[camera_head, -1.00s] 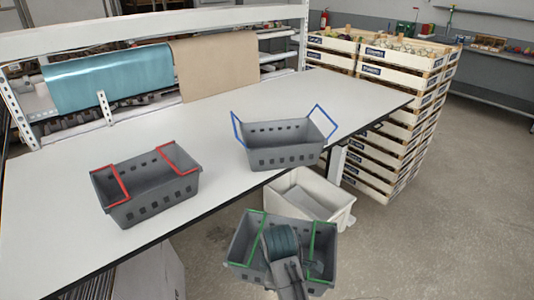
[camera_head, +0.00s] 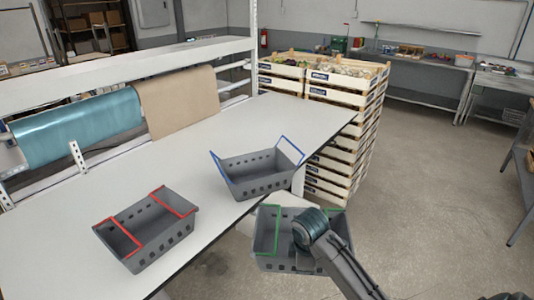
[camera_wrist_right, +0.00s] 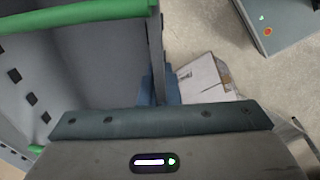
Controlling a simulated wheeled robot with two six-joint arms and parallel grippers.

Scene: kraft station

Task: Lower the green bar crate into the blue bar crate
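The green bar crate (camera_head: 264,232) is dark grey with two green bars. It hangs in the air in front of the table, lower right of the blue bar crate. My right gripper (camera_head: 304,240) reaches over it from the lower right and holds it; its fingertips are hidden in the head view. In the right wrist view the crate's wall and a green bar (camera_wrist_right: 75,14) fill the left, close to my gripper (camera_wrist_right: 158,105). The blue bar crate (camera_head: 260,182) sits empty on the table near its front edge, its blue bars swung outward. My left gripper is out of view.
The red bar crate (camera_head: 150,240) stands on the table at left, bars folded inward. A white bin (camera_head: 286,198) is partly hidden behind the green bar crate. Stacked wooden crates (camera_head: 335,160) stand past the table's right end. The table (camera_head: 150,165) is clear behind the crates.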

